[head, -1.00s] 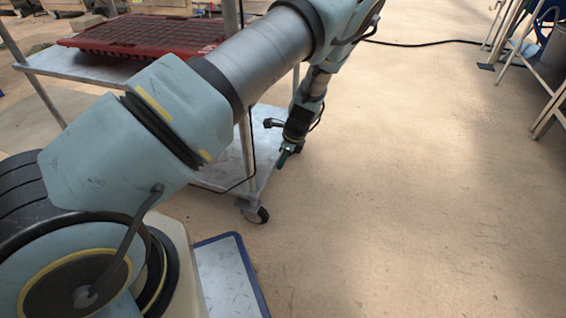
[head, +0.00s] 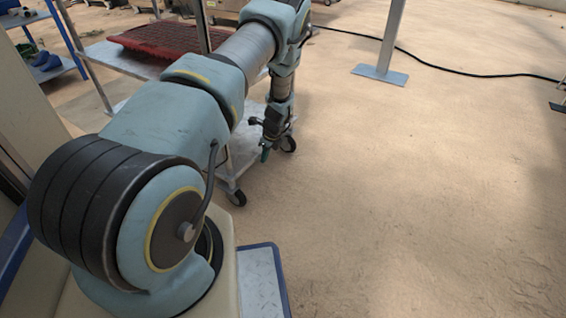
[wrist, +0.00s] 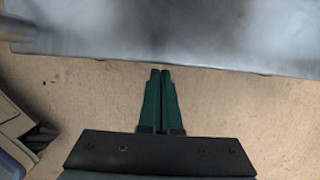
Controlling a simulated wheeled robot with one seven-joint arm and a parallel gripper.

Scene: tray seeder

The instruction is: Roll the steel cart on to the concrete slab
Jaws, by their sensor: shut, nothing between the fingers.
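The steel cart (head: 101,55) stands at the upper left in the head view, partly hidden behind my arm. It has a grey top shelf, a lower shelf, thin uprights and dark casters (head: 236,197). My gripper (head: 265,156) points down beside the cart's lower right side. In the wrist view, the green fingers of my gripper (wrist: 160,73) are together and empty. Their tips appear just short of a grey metal edge, likely the cart's shelf (wrist: 170,38); I cannot tell whether they touch it. I cannot make out a concrete slab against the tan floor.
A red ribbed tray (head: 165,38) lies on the cart's top shelf. A blue-framed rack (head: 45,70) stands at far left. A grey post with a flat foot (head: 380,75) stands upper right, and a black cable (head: 450,70) crosses the floor behind it. The right floor is open.

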